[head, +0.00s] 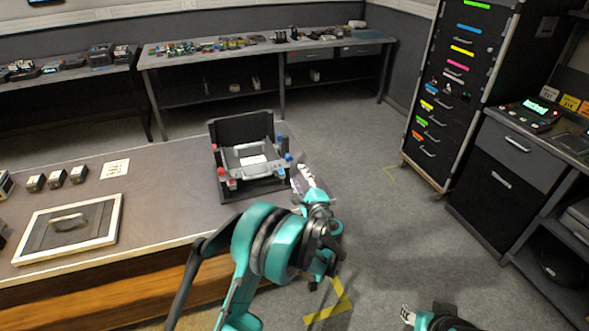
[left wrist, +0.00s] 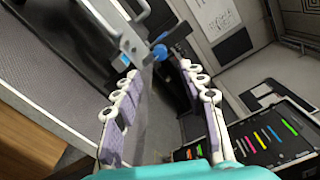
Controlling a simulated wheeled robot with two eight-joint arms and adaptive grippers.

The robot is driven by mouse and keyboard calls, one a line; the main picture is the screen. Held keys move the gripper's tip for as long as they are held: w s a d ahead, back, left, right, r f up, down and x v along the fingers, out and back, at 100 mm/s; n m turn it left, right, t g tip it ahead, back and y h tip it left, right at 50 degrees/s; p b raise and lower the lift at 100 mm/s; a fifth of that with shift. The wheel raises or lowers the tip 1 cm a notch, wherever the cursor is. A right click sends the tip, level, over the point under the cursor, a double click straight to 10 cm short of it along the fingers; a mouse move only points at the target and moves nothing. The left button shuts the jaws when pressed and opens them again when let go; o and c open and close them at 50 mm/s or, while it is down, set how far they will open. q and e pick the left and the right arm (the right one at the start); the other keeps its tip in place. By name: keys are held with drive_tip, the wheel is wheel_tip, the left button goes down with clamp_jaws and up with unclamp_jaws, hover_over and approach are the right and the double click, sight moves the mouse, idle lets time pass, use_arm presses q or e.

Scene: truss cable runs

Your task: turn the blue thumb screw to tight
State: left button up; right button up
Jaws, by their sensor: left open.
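A dark fixture (head: 222,133) with a metal handle stands near the table's right end. Small blue thumb screws (head: 288,156) show on its right side and red ones (head: 220,171) on its left. My left gripper (head: 303,180) is just right of the fixture, at the blue side. In the left wrist view, my left gripper (left wrist: 159,74) is open and empty. A blue screw head (left wrist: 160,52) lies just beyond the gap between its fingertips, apart from both. A second blue piece (left wrist: 125,60) is near the left fingertip. My right gripper (head: 408,315) is low at the bottom edge, away from the fixture.
The table (head: 165,185) also holds a framed panel (head: 67,230) with a handle, small dark blocks (head: 57,178) and a printed card (head: 115,169). A drawer cabinet (head: 445,90) stands to the right.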

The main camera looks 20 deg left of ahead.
use_arm(q)
drive_tip(key=v, duration=0.2)
drive_tip(key=shift+s+d, duration=0.2)
drive_tip(key=s+a+r+n+g+h, duration=0.2)
drive_tip(key=s+a+r+n+g, duration=0.15)
drive_tip(key=s, duration=0.35)
drive_tip(key=s+a+r+n+g+h, duration=0.1)
drive_tip(key=s+a+r+n+g, duration=0.1)
drive_tip(key=s+a+n, duration=0.45)
drive_tip(key=s+d+f+n+g+h, duration=0.1)
drive_tip(key=s+d+n+h, duration=0.2)
drive_tip(key=s, duration=0.8)
drive_tip(key=s+d+f+n+g+h, duration=0.1)
drive_tip(key=s+d+f+n+h, duration=0.1)
drive_tip(key=s, duration=1)
drive_tip(key=d+n+h, duration=0.1)
drive_tip(key=d+h, duration=0.1)
drive_tip(key=d, duration=0.1)
drive_tip(key=shift+s+d+f, duration=0.2)
drive_tip(key=shift+d+f, duration=0.05)
drive_tip(key=shift+d, duration=0.15)
